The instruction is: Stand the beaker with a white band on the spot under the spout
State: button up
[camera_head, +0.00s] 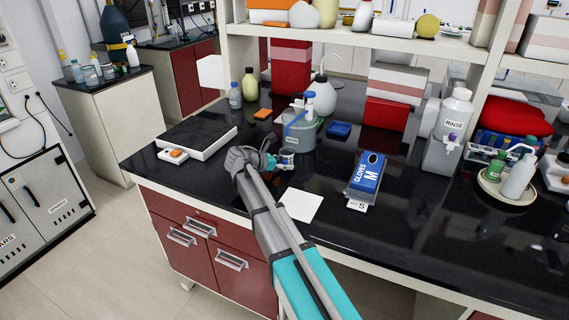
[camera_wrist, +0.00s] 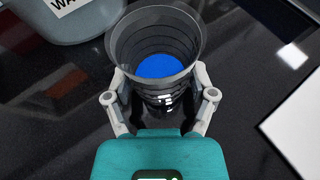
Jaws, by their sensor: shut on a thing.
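My gripper (camera_head: 270,163) is over the black bench top, left of the middle. In the wrist view my gripper (camera_wrist: 160,100) has its two fingers closed around a clear, dark-looking beaker (camera_wrist: 153,42). The beaker is upright, with its mouth toward the camera and blue showing inside at the bottom. A small part of the beaker (camera_head: 287,158) shows past the fingers in the head view. I cannot make out a white band or whether its base touches the bench. A container labelled RINSE (camera_head: 440,150) with a purple-topped tap stands at the right. A spot below the tap cannot be made out.
A grey container (camera_head: 300,130) stands just behind the beaker. A white sheet (camera_head: 299,205) and a blue glove box (camera_head: 367,175) lie to the right. A dark-topped flat device (camera_head: 197,136) is left. A round tray with bottles (camera_head: 490,190) is far right. The front-right bench is clear.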

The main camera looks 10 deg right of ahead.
jog(key=o, duration=1.1)
jog(key=shift+r, duration=0.1)
jog(key=shift+r+p, duration=0.65)
jog(key=shift+p, duration=0.2)
jog(key=p+v, duration=0.4)
jog(key=v, duration=0.8)
jog(key=shift+f, duration=0.15)
